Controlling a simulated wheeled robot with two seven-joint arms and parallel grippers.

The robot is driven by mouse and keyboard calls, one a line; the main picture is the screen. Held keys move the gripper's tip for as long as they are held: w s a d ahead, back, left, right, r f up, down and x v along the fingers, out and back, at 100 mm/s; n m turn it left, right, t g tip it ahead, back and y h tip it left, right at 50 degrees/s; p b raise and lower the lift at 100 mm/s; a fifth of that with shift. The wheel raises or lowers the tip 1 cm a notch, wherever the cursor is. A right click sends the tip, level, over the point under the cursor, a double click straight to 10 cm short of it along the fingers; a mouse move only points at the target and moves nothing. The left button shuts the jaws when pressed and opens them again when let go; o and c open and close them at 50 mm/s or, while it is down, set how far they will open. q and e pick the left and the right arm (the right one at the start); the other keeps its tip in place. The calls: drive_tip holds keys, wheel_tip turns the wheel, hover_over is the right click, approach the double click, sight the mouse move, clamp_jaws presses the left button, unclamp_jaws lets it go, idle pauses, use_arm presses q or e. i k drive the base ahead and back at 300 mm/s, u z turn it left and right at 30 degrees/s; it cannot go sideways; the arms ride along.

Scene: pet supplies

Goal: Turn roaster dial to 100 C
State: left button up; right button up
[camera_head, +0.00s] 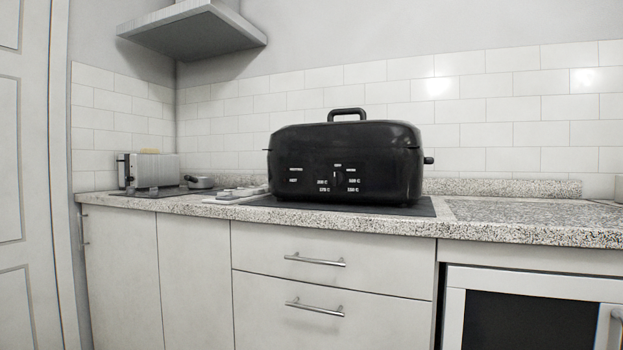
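A black roaster (390,160) stands on the speckled counter, on a dark mat (425,207). Its lid has a looped handle (347,113) on top and is closed. The roaster's dial (336,178) is on the front face, with small white labels around it. The labels are too small to read surely, and I cannot tell where the dial points. Neither of my grippers is in view.
A toaster (150,170) and a small pan (200,182) stand at the counter's left end. Flat pale items (240,194) lie left of the roaster. The counter (540,222) is clear to the right. Drawers and cupboards are below, and a hood (195,28) hangs at upper left.

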sight(337, 178)
drive_tip(key=z, duration=0.1)
drive_tip(key=i, duration=1.05)
drive_tip(key=z, duration=0.55)
